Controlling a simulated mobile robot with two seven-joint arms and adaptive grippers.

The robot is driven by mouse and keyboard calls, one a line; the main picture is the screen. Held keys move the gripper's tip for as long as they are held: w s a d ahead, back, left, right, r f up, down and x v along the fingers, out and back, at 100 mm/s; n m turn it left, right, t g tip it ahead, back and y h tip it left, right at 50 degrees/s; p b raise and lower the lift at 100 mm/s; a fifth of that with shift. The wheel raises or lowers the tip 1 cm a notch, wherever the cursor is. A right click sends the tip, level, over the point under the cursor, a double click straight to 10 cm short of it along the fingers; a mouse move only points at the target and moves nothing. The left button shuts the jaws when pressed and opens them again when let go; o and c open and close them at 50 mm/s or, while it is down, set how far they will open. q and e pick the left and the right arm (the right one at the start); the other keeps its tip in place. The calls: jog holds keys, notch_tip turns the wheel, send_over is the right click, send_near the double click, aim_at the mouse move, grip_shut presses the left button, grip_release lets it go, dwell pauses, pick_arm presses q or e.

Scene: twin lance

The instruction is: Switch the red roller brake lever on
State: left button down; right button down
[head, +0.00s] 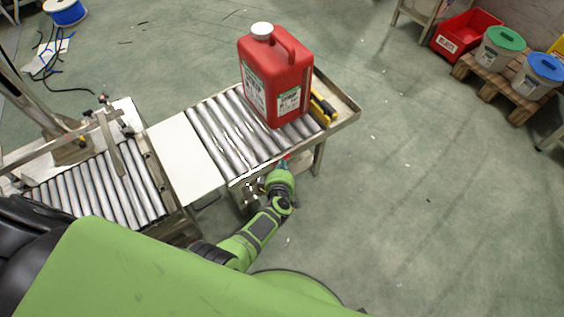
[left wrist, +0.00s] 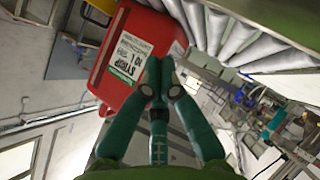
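A small red bit (head: 287,157) shows at the near edge of the right roller conveyor (head: 234,182), just beyond my left gripper (head: 284,168). It may be the red brake lever, but it is too small to tell, and whether it is on or off does not show. In the left wrist view, my left gripper's (left wrist: 159,72) green fingers are together at the tips, with nothing visible between them. No lever is clear in that view; the fingers may hide it. My right gripper is not in view.
A white plate (head: 184,155) bridges to the left conveyor (head: 93,190).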

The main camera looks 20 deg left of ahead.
pick_arm(q)
jog(key=shift+s+d+r, duration=0.2)
jog(key=shift+s+r, duration=0.1)
jog(key=shift+s, duration=0.1)
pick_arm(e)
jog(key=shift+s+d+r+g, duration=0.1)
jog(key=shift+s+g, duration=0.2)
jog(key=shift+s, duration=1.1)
